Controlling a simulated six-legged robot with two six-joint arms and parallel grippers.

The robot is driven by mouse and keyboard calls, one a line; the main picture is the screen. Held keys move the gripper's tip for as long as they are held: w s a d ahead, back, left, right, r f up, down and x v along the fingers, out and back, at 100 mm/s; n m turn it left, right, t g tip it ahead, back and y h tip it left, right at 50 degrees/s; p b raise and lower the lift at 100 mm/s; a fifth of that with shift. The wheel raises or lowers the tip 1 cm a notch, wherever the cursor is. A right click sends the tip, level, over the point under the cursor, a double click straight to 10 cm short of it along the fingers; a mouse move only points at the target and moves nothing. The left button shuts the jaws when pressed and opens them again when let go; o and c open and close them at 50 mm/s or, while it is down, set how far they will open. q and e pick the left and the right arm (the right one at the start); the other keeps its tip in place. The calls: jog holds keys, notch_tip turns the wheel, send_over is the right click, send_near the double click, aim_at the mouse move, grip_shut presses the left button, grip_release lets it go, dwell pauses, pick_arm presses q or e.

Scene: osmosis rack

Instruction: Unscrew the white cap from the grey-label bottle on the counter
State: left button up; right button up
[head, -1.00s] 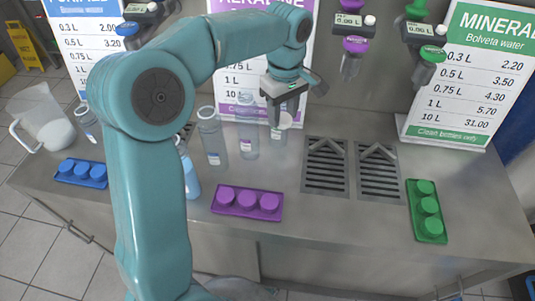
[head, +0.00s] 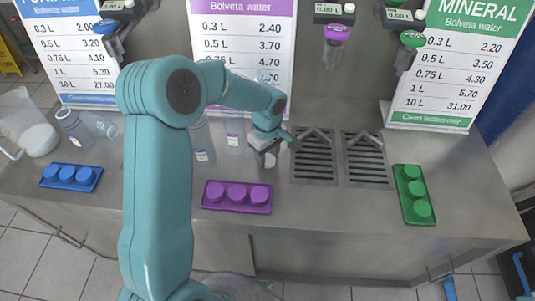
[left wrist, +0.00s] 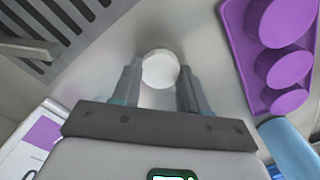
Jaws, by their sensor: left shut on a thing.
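My left gripper (head: 266,152) is low over the counter (head: 320,215), just left of the drain grates. It is shut on a round white cap (left wrist: 160,68), which sits between the two fingertips in the left wrist view. In the head view only a small pale part of it shows under the jaws. My right gripper is not in view.
Clear bottles (head: 234,130) stand left of the gripper. A purple tray of caps (head: 237,210) lies in front, a blue tray (head: 70,187) at left, a green tray (head: 420,213) at right. Two drain grates (head: 314,160) are right of the gripper. Price boards stand behind.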

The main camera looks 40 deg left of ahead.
aim_at(268, 159)
pick_arm(q)
jog(key=shift+f, duration=0.15)
jog(key=o, duration=1.2)
jog(key=shift+c, duration=0.2)
jog(key=shift+r, duration=0.35)
notch_tip(268, 159, up, 12)
jog(key=shift+f, duration=0.15)
